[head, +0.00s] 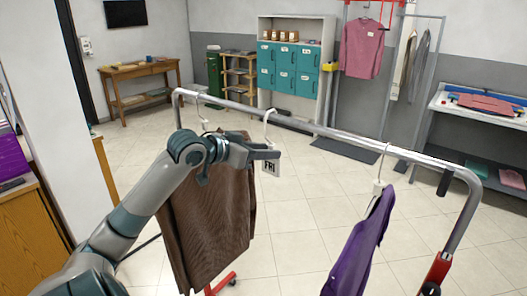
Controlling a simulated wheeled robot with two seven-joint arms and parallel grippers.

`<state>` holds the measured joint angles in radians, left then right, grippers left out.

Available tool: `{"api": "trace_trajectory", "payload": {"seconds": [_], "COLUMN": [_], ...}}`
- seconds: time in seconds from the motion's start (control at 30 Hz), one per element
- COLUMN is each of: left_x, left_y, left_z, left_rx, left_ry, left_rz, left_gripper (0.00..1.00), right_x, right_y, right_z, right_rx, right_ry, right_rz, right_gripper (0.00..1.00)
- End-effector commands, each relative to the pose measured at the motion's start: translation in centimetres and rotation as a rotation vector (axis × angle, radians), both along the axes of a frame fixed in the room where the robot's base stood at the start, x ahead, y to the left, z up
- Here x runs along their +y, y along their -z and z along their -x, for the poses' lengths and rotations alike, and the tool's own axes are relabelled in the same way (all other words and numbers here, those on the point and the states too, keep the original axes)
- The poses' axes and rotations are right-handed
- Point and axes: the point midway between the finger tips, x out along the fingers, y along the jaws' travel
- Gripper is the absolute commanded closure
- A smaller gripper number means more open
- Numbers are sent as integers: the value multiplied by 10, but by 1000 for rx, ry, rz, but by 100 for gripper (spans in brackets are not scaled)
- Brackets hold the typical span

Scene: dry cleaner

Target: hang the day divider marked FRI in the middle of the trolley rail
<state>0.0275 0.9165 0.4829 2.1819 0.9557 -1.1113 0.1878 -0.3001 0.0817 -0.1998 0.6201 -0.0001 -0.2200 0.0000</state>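The fingers hide part of the divider's neck. My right gripper is not in view.
Brown trousers (215,225) hang left of the divider, partly behind my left arm. A purple garment (362,240) hangs to the right. The rail is bare between the divider and the purple garment's hanger. The trolley's right post (462,222) stands at the right.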

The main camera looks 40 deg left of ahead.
Motion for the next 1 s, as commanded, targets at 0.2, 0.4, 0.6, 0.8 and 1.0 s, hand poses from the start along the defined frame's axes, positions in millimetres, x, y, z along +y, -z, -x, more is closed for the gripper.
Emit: {"api": "trace_trajectory", "payload": {"seconds": [0.2,0.4,0.6,0.8,1.0], "left_x": [1,2,4,6,8], "left_y": [-1,-5,-15,-26,-37], "left_z": [4,20,47,76,106], "left_rx": [-1,0,-1,-2,-2], "left_ry": [0,0,-1,-1,-1], "left_rz": [0,-1,-1,-1,-1], "left_gripper": [68,68,68,68,68], "right_x": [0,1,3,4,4], "right_y": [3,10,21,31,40], "right_z": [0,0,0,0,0], "right_rx": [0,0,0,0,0], "right_ry": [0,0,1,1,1], "right_rz": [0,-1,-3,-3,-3], "right_gripper": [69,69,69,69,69]}}
